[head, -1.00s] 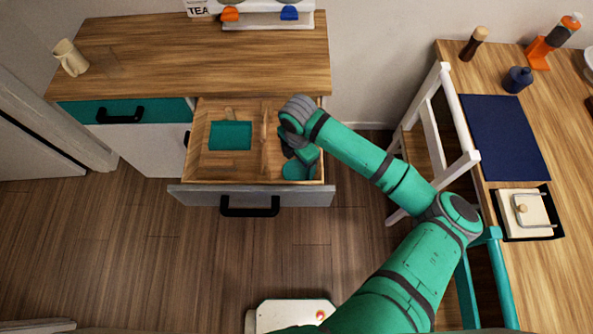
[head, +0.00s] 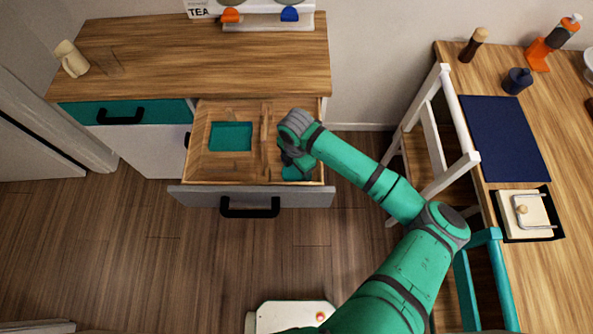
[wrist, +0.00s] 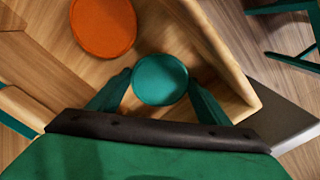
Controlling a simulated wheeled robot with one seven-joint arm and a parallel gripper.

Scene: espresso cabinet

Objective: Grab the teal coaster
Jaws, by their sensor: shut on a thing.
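The teal coaster (wrist: 160,79) is a round disc seen face-on in the wrist view. It sits between the two fingers of my gripper (wrist: 160,82), which are shut on its left and right edges. In the head view my gripper (head: 291,168) reaches down into the right compartment of the open drawer (head: 190,196). There my own wrist mostly hides the coaster, and I cannot tell it from the teal hand.
An orange round coaster (wrist: 103,27) lies on the drawer floor near the teal one. A wooden divider and side walls bound the compartment. A teal square (head: 230,136) shows in the left compartment.

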